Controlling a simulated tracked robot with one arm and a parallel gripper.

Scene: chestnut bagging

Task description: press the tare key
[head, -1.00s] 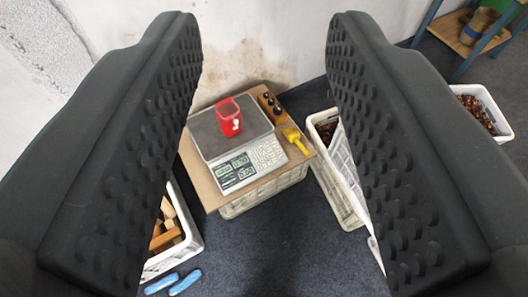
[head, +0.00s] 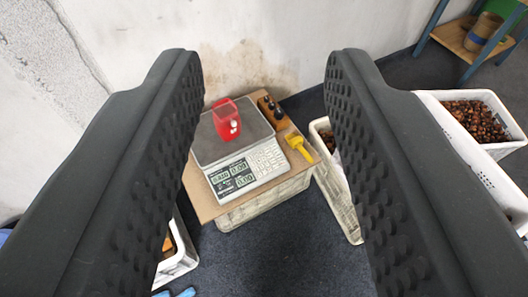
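The scale (head: 237,155) stands on a board on top of a crate, ahead and between my fingers in the head view. Its front panel holds a lit display (head: 232,176) at left and a keypad (head: 265,160) at right. The tare key is too small to single out. A red cup (head: 227,120) stands on the scale's plate. My gripper (head: 265,62) is open, with wide space between its two black studded fingers and nothing held. It is apart from the scale, nearer to the camera.
A yellow scoop (head: 299,147) and a wooden block with dark weights (head: 272,112) lie on the board (head: 202,196) beside the scale. White crates stand on both sides, and one holds chestnuts (head: 474,122). A stained wall (head: 240,70) rises behind. Dark floor is free in front.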

